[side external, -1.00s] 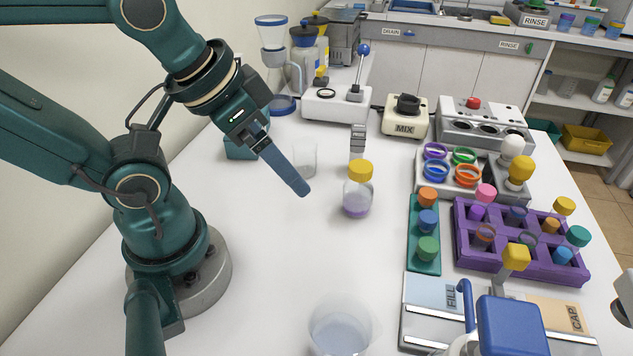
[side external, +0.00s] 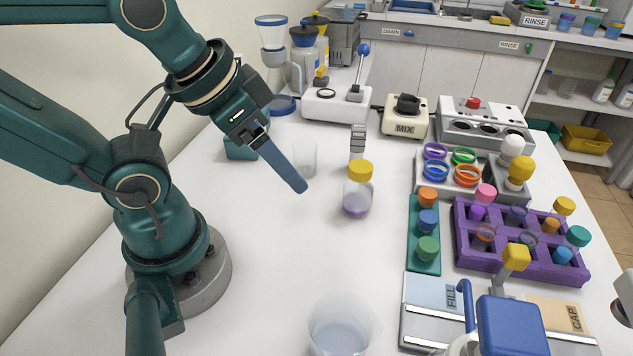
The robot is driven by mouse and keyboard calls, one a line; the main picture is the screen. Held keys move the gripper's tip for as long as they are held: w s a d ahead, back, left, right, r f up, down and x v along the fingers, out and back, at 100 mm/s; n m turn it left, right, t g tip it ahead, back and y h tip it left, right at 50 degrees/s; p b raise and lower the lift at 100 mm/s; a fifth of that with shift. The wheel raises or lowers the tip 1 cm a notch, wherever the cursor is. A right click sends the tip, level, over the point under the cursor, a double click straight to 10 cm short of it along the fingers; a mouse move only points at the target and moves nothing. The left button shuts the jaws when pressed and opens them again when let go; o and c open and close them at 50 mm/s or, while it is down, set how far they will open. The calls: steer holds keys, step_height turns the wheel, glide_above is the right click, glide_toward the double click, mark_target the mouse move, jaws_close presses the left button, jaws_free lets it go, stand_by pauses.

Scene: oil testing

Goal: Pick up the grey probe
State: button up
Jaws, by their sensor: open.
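A grey ridged block (side external: 357,139), which looks like the grey probe's grip, stands upright near the middle of the bench. Its lower part is partly hidden behind the yellow-capped bottle, so I cannot see how it is supported. My gripper (side external: 300,188) is open and empty, tilted down to the right. It is seen edge-on, with one blue finger covering most of the other. It hangs to the left of the probe and nearer the camera, apart from it.
A yellow-capped bottle (side external: 358,192) with purple liquid stands just in front of the probe. A clear beaker (side external: 305,160) stands behind my fingers. A white lever press (side external: 336,104) and a MIX unit (side external: 404,118) stand behind. Racks of capped vials fill the right.

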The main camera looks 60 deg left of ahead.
steer(key=w+d+r+n+t+h, duration=0.25)
steer(key=w+r+t, duration=0.35)
steer(key=w+r, duration=0.4)
steer(key=n+g+y, duration=0.3)
steer(key=n+y, duration=0.7)
steer(key=y, duration=0.3)
glide_above(359, 132)
steer(key=s+d, duration=0.2)
step_height(359, 132, down, 12)
steer(key=shift+m+g+y, duration=0.25)
steer(key=shift+m+g, duration=0.05)
steer(key=shift+m, duration=0.45)
steer(key=f, duration=0.1)
steer(key=d+f, duration=0.1)
steer(key=f, duration=0.2)
steer(key=shift+s+d+f, duration=0.15)
steer(key=shift+s+f, duration=0.1)
steer(key=shift+s, duration=0.15)
steer(key=shift+d+f, duration=0.1)
steer(key=shift+f, duration=0.15)
steer(key=shift+x, duration=2.45)
steer(key=shift+d, duration=0.1)
steer(key=shift+c, duration=0.3)
jaws_close()
